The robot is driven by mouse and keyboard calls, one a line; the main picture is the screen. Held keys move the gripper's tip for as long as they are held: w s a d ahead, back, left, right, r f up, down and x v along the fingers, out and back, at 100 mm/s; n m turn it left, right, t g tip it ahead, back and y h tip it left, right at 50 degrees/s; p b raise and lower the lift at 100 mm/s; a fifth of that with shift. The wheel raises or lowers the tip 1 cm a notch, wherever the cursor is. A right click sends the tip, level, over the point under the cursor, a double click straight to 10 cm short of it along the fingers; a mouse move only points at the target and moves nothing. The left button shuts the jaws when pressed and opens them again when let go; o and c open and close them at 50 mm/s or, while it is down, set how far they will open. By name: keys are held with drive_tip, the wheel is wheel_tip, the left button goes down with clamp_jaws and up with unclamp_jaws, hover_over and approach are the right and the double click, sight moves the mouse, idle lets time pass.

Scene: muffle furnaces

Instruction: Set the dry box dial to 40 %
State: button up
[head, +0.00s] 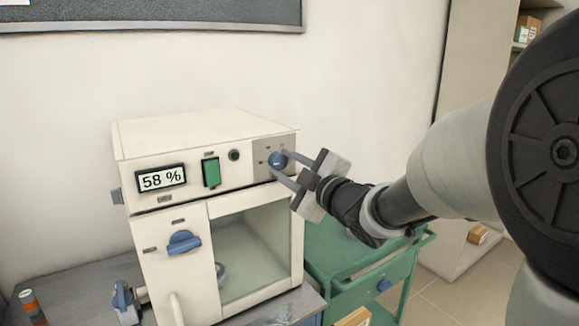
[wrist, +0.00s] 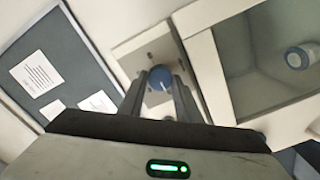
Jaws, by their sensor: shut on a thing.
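The dry box (head: 205,215) is a cream cabinet on a grey bench, with a glass-windowed front. Its display (head: 161,179) reads 58 %. The blue round dial (head: 277,160) sits on a grey plate at the top right of its front. My gripper (head: 279,163) reaches in from the right, with one finger above and one below the dial, shut on it. In the wrist view the dial (wrist: 160,78) shows between the two finger ends. The finger contact itself is small and partly hidden.
A green switch (head: 211,172) and a dark round button (head: 234,155) sit left of the dial. A blue door handle (head: 184,242) sticks out below the display. A green cart (head: 350,262) stands right of the bench, under my arm.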

drive_tip(key=m+p, duration=0.1)
drive_tip(key=m, duration=0.4)
drive_tip(key=shift+m, duration=0.4)
drive_tip(key=m+p, duration=0.2)
drive_tip(key=m, duration=0.3)
drive_tip(key=shift+m, duration=0.3)
drive_tip(key=o, duration=1.1)
drive_tip(key=shift+c, duration=0.2)
